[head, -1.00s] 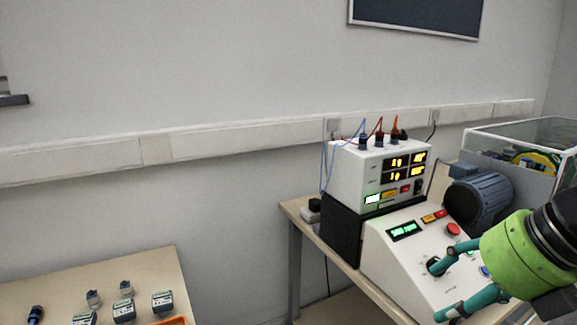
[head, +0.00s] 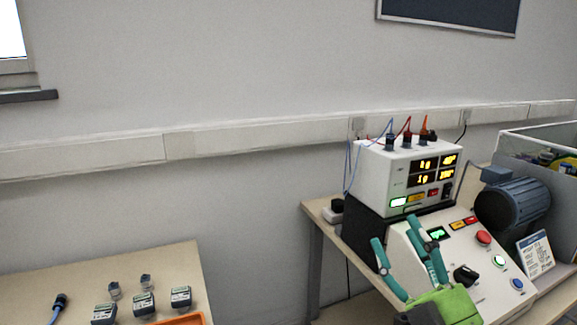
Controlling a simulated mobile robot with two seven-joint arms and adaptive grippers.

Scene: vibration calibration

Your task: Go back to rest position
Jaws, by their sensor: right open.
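My right gripper (head: 408,252) has teal fingers on a green body and comes up from the bottom edge. Its fingers are spread and empty. They are in front of the sloped white control panel (head: 478,262), hiding its left part and some of its green display. The panel's black knob (head: 466,275), red button (head: 483,237), green-lit button (head: 499,261) and blue button (head: 517,284) show to the right of the gripper. I cannot tell whether the fingers touch the panel. My left gripper is not in view.
A white power supply (head: 385,173) with lit displays and cables stands behind the panel. A blue-grey motor (head: 516,203) and a label card (head: 535,252) are at the right. Another table (head: 60,284) at lower left holds several small sensors and an orange tray (head: 182,319). A floor gap separates the tables.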

